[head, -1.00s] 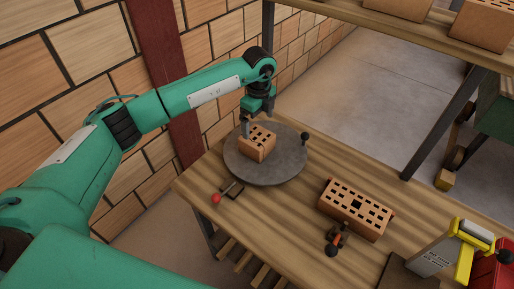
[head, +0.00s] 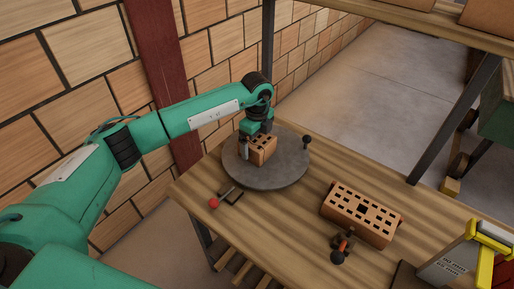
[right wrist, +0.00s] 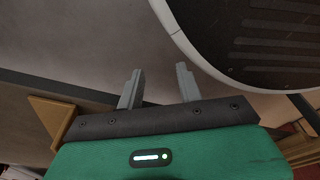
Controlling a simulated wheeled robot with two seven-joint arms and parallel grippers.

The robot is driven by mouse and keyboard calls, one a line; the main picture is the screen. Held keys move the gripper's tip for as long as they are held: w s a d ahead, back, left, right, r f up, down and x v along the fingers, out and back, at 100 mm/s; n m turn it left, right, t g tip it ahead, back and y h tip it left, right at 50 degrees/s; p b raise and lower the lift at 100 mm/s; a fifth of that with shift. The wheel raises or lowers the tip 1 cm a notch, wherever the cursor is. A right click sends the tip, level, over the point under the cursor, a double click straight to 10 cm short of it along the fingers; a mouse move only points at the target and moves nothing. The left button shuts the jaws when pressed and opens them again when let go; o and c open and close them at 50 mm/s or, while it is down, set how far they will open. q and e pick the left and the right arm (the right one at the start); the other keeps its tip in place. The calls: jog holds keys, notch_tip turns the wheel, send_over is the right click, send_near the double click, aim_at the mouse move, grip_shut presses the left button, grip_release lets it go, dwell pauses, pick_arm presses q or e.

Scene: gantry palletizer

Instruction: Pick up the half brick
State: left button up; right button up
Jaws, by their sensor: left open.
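The half brick (head: 264,150), small, orange and with dark holes, sits on a round grey turntable (head: 270,176) on the wooden table. My left gripper (head: 245,151) is open and is down at the half brick, with a finger along its left side. The arm hides part of the brick's top and back, and I cannot tell whether the fingers touch it. My right gripper (right wrist: 158,88) shows in the right wrist view with its two fingers apart and nothing between them.
A full holed brick (head: 361,213) lies on the table (head: 290,220) to the right, by a clamp-like tool (head: 340,248). A red-knobbed lever (head: 214,202) is in front of the turntable. A yellow and grey device (head: 462,258) stands at lower right. A shelf (head: 400,22) overhangs the back.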

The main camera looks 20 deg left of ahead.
pick_arm(q)
jog(key=c, duration=1)
jog(key=shift+c, duration=1.2)
jog(key=shift+r, duration=0.15)
